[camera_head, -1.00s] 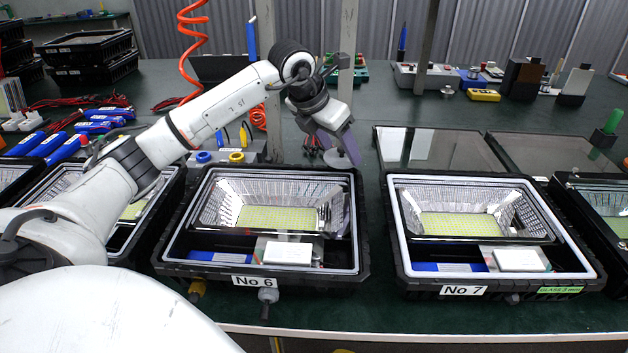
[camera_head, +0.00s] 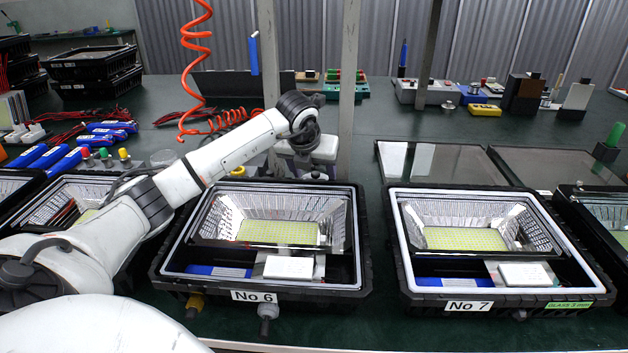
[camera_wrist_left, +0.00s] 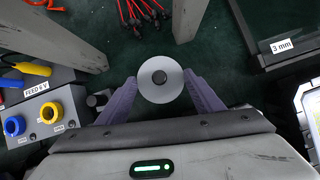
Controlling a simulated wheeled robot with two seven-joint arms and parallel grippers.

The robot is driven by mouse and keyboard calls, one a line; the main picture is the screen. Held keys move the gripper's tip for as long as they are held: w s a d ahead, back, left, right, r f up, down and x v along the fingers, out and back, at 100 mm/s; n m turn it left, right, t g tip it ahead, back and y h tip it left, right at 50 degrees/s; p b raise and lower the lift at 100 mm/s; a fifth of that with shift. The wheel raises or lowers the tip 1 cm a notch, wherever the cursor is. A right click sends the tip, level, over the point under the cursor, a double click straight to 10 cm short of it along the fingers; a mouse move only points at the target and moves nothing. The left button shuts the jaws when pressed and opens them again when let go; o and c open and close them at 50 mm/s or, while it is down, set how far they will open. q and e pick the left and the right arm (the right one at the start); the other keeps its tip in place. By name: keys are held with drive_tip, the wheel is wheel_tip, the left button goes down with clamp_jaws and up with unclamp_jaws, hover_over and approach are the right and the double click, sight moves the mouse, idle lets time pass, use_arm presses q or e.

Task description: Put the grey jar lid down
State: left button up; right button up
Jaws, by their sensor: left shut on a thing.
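The grey jar lid (camera_wrist_left: 152,91) is a round pale disc with a small central mark, seen in the left wrist view. My left gripper (camera_wrist_left: 160,82) is shut on it, with a purple finger at each side of its rim. The lid is over the dark green bench top; I cannot tell whether it touches the bench. In the head view my left gripper's wrist (camera_head: 312,150) is behind housing No 6 (camera_head: 362,235). My right gripper is not in view.
A feed box (camera_wrist_left: 42,118) with blue and yellow knobs stands left of the gripper in the wrist view. Grey posts (camera_wrist_left: 60,38) and red leads (camera_wrist_left: 140,14) are beyond. Glass panels (camera_head: 440,165) lie to the right, behind housing No 7 (camera_head: 395,240).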

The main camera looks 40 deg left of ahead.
use_arm(q)
drive_tip(key=shift+f, duration=0.95)
drive_tip(key=shift+f+b, duration=0.5)
drive_tip(key=shift+f, duration=0.1)
drive_tip(key=o, duration=1.1)
drive_tip(key=shift+r+p, duration=0.3)
drive_tip(key=shift+r, duration=0.05)
drive_tip(key=p+v, duration=0.1)
drive_tip(key=v, duration=1.1)
drive_tip(key=shift+r, duration=0.35)
